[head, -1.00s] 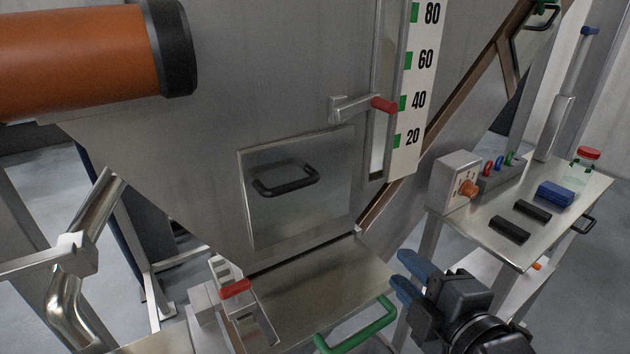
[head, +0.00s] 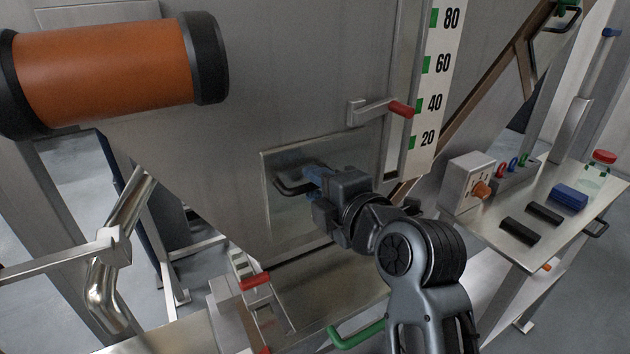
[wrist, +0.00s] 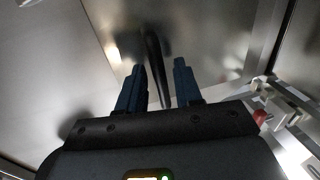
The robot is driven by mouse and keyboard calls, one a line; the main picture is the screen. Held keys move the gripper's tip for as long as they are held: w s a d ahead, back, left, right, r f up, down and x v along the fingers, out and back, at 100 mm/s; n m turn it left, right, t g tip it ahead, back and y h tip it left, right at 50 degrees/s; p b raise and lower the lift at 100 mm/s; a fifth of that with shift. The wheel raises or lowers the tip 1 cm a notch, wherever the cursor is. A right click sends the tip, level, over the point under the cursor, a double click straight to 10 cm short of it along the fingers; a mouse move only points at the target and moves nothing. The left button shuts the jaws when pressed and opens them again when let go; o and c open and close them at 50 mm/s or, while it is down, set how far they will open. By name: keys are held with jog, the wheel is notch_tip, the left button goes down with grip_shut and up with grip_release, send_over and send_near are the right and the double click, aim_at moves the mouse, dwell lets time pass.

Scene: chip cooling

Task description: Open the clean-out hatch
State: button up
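The clean-out hatch (head: 283,214) is a square metal panel low on the sloping hopper face, and it looks closed. Its black bar handle (head: 287,188) is partly hidden behind my gripper (head: 318,174), which is at the handle's right part. In the wrist view the handle (wrist: 153,60) runs lengthwise and its near end lies between the two blue fingers of my gripper (wrist: 160,75). The fingers are apart, with a gap showing on either side of the handle. I cannot tell whether either finger touches it.
A latch lever with a red grip (head: 401,109) sits above right of the hatch. A green handle (head: 357,335) and a red-tipped lever (head: 254,281) are below. A side table (head: 520,248) with a control box (head: 470,182) stands right. An orange cylinder (head: 105,75) is upper left.

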jog(key=shift+w+a+f, duration=0.1)
jog(key=shift+w+a, duration=0.2)
jog(key=shift+w, duration=0.1)
grip_shut()
dwell(0.4)
